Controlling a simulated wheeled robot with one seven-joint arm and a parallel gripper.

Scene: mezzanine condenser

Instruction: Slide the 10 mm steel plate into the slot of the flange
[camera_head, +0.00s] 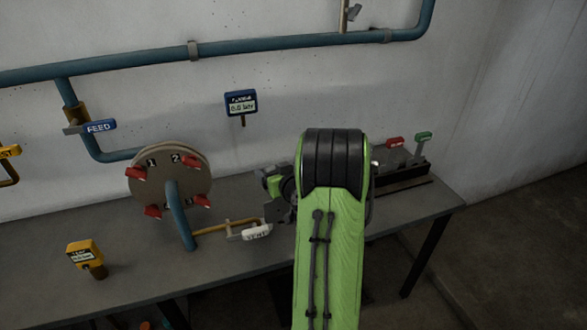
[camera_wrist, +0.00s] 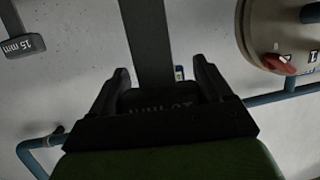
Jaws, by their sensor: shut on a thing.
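My gripper (camera_wrist: 163,82) is shut on the steel plate (camera_wrist: 148,40). The dark plate extends away between the fingers, and its handle lettering shows inverted and partly hidden, seeming to read 10 MM. In the head view my gripper (camera_head: 275,190) is right of the flange, partly behind my arm; the held plate cannot be made out there. The flange (camera_head: 165,190) is a round tan disc with numbers and several red tabs around a blue pipe. Part of it shows at the upper right of the wrist view (camera_wrist: 252,45), apart from the plate. Its slot cannot be made out.
A rack (camera_head: 405,177) with red (camera_head: 395,142) and green (camera_head: 423,137) tags stands at the bench's right. A 15 mm tag (camera_wrist: 22,46) shows in the wrist view. A white VENT handle (camera_head: 257,232) and yellow gauge (camera_head: 85,253) stand on the bench (camera_head: 150,275). Blue piping (camera_head: 270,45) runs behind.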

